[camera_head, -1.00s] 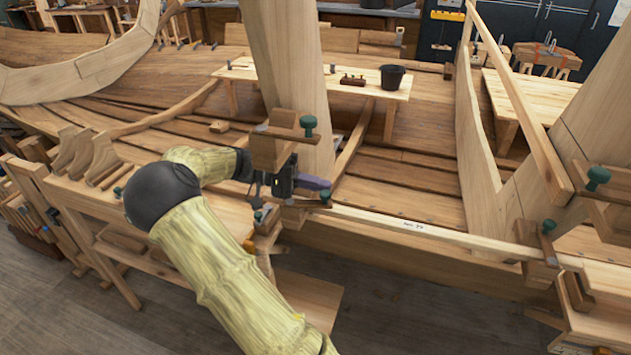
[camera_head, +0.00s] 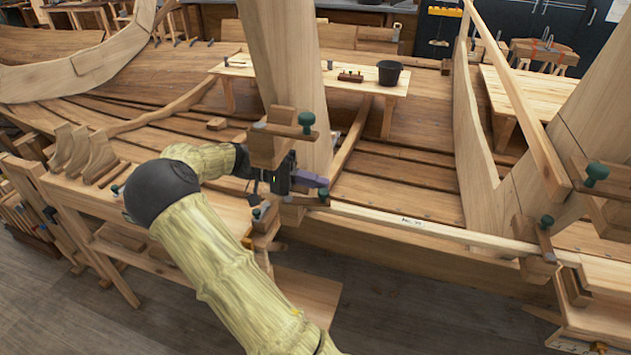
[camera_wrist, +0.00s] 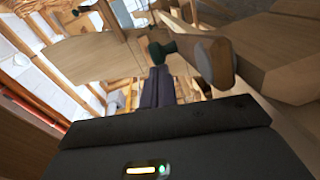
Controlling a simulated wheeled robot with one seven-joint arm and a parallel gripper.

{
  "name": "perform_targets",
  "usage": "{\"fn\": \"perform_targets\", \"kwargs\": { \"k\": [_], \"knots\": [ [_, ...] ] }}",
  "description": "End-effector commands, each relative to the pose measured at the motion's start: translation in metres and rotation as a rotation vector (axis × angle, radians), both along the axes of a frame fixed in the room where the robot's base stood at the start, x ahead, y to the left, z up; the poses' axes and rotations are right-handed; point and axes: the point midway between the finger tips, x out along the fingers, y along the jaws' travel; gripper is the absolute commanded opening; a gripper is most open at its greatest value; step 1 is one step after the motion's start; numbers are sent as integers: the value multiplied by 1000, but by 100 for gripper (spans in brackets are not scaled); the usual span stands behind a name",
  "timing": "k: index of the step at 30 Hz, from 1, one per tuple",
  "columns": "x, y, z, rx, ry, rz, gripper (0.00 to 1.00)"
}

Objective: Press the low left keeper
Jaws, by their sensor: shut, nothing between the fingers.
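Several wooden keepers with green knobs are fixed to the hull frames. At the left post, a high one (camera_head: 306,119) is above my gripper and a low one (camera_head: 323,193) is by the left end of the pale batten, partly hidden by my gripper. My gripper (camera_head: 322,182) is shut and empty, with its purple-grey fingers pointing right, just above the low green knob. Whether they touch it cannot be told. In the wrist view, the shut fingers (camera_wrist: 157,87) point toward a green knob (camera_wrist: 158,52) beside a rounded wooden piece (camera_wrist: 214,62); which keeper this is cannot be told.
The pale batten (camera_head: 400,220) runs right to another keeper (camera_head: 547,222) at the right post. The thick left post (camera_head: 283,60) rises behind my gripper. A bench with a black bucket (camera_head: 390,73) stands behind.

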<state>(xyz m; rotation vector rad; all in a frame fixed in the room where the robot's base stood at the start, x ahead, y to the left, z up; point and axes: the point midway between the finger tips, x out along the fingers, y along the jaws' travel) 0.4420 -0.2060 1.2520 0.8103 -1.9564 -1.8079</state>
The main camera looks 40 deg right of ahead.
Motion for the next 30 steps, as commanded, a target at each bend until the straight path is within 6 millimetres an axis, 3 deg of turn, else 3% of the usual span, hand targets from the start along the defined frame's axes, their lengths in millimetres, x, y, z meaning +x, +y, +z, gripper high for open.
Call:
{"fn": "perform_targets", "kwargs": {
  "k": [23, 30],
  "knots": [
    [1, 2, 0, 0, 0, 0, 0],
    [8, 17, 5, 0, 0, 1, 0]
  ]
}}
